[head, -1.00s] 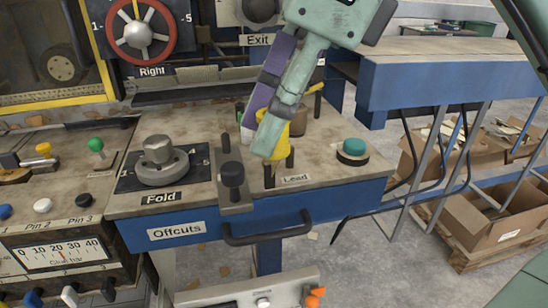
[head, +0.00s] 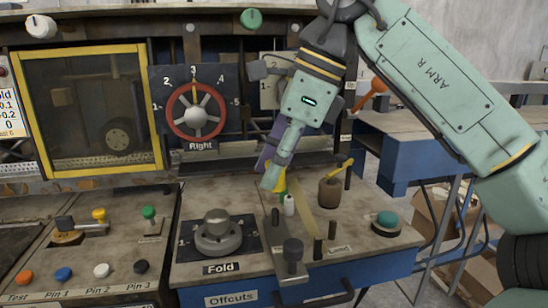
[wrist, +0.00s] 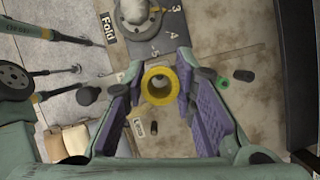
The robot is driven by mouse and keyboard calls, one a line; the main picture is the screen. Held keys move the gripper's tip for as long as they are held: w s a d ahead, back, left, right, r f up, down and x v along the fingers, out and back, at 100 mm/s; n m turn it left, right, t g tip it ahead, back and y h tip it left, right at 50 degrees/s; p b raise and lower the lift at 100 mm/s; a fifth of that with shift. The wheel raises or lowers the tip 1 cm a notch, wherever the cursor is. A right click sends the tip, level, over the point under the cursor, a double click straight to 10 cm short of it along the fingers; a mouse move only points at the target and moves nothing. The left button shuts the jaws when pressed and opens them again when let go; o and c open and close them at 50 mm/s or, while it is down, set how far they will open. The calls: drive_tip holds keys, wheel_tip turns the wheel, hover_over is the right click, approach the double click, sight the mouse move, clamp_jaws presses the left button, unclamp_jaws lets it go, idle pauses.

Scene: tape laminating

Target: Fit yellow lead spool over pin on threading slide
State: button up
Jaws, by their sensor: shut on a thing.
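The yellow lead spool (head: 280,183) is held between the fingers of my gripper (head: 274,174), above the worktop, left of a brown pot. In the wrist view the spool (wrist: 159,85) shows end-on as a yellow ring between the purple finger pads, its bore open toward the camera. In the head view my fingers hide part of it. A grey slide plate (head: 290,268) with a black knob (head: 293,250) lies at the front of the worktop, left of the "Lead" label (head: 340,249). Dark upright pins (head: 318,250) stand near that label. I cannot tell which belongs to the slide.
The Fold dial (head: 218,232) is at left, a teal button (head: 386,222) at right. The red Right wheel (head: 199,114) is on the back panel.

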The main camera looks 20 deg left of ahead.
drive_tip(key=shift+f, duration=2.7)
drive_tip(key=o, duration=0.9)
drive_tip(key=v, duration=1.2)
drive_tip(key=shift+s+d+f, duration=0.1)
